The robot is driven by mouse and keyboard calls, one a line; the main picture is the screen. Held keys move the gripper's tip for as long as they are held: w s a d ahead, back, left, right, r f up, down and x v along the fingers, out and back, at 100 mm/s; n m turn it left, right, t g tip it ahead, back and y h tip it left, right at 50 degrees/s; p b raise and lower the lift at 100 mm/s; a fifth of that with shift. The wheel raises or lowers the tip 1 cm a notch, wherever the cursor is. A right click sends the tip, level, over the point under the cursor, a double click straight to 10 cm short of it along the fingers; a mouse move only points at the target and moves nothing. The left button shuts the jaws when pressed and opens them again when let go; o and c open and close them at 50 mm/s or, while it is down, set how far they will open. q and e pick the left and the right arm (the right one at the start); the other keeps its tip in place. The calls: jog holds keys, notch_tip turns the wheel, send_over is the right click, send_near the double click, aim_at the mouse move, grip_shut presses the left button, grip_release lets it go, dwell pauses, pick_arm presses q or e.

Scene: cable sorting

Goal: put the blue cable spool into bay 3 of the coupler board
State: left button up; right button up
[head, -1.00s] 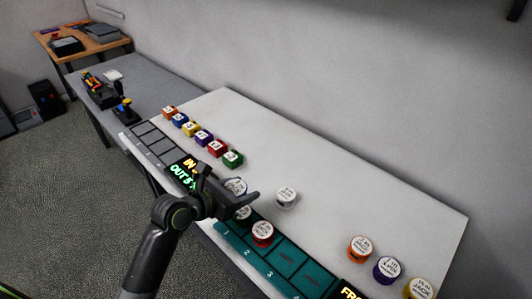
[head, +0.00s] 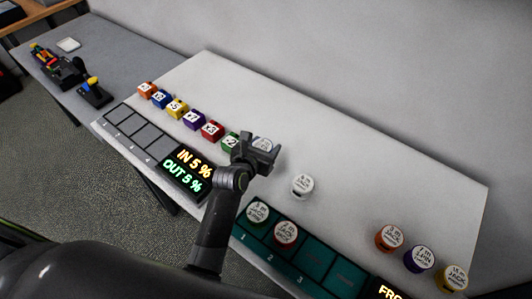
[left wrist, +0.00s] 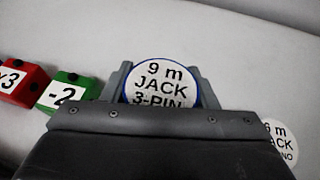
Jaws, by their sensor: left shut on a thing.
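The blue cable spool (head: 263,143) has a white top and a thin blue rim. My left gripper (head: 261,152) is shut on it, to the right of the green block. In the left wrist view the spool (left wrist: 160,85) reads "9 m JACK 3-PIN" between the fingers; its lower part is hidden. The teal coupler board (head: 341,288) lies along the table's front edge. A green-rimmed spool (head: 258,211) sits in bay 1 and a red spool (head: 286,234) in bay 2. Bay 3 (head: 315,262) is empty. My right gripper is not in view.
A white spool (head: 302,186) stands behind the board. Orange (head: 389,238), purple (head: 418,258) and yellow (head: 452,279) spools stand at the right. Numbered blocks (head: 194,119) line the left, behind a grey tray (head: 134,132) and a lit display (head: 187,172). The table's back middle is clear.

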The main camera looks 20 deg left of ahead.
pick_arm(q)
jog(key=shift+f, duration=2.65)
jog(key=shift+f, duration=0.2)
jog(key=o, duration=1)
jog(key=shift+r, duration=0.1)
